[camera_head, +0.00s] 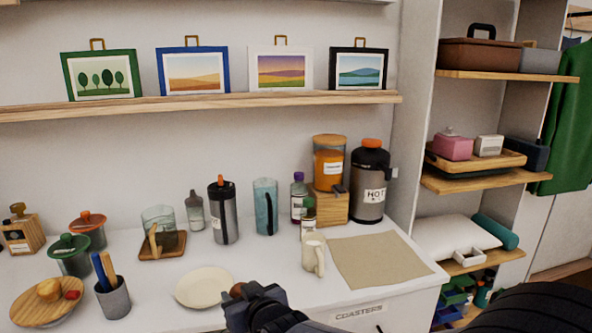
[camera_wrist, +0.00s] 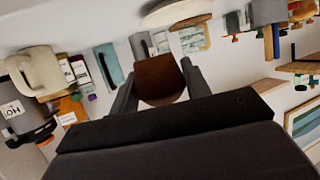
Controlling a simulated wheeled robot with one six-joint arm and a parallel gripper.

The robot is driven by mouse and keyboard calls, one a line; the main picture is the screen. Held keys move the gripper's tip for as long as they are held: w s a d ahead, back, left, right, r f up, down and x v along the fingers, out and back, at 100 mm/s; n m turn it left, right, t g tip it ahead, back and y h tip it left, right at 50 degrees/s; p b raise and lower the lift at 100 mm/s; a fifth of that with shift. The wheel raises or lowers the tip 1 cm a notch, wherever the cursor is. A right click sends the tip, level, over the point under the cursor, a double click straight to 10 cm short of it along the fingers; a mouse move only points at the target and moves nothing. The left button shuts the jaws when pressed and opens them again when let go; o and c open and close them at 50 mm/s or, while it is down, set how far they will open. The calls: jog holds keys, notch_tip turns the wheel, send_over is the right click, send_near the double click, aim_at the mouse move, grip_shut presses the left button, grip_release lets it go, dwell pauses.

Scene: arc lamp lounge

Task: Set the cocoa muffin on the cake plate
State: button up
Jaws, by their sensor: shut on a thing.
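The cocoa muffin (camera_wrist: 160,80) is brown and sits between the two fingers of my gripper (camera_head: 240,295), which is shut on it. In the head view only a small brown part of the muffin (camera_head: 236,289) shows past the dark gripper. The cake plate (camera_head: 200,286) is a pale, round, empty plate on the white counter. My gripper is just right of it in the head view, near its right rim. The plate (camera_wrist: 178,12) also shows at the top edge of the wrist view, apart from the muffin. The gripper's height above the counter is hard to tell.
A cream mug (camera_head: 312,254) stands right of the plate, beside a tan mat (camera_head: 380,260). A grey utensil cup (camera_head: 113,297) and a wooden board (camera_head: 48,306) with food are to the left. Bottles and a dark flask (camera_head: 370,182) stand behind.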

jog(key=d+f+m+t+h, duration=0.1)
jog(key=d+f+m+h, duration=0.1)
jog(key=d+f, duration=0.5)
jog(key=d+f+m+h, duration=0.2)
jog(key=d+f+h, duration=0.1)
jog(key=d, duration=0.7)
jog(key=d+f+m+t+h, duration=0.1)
jog(key=d+f+m+h, duration=0.1)
jog(key=d+f, duration=0.5)
jog(key=w+d+r+p, duration=0.2)
jog(key=w+r+p, duration=0.1)
jog(key=r+p, duration=0.8)
jog(key=p, duration=0.3)
jog(key=shift+d+r, duration=0.15)
jog(key=shift+r, duration=0.1)
jog(key=shift+w, duration=0.1)
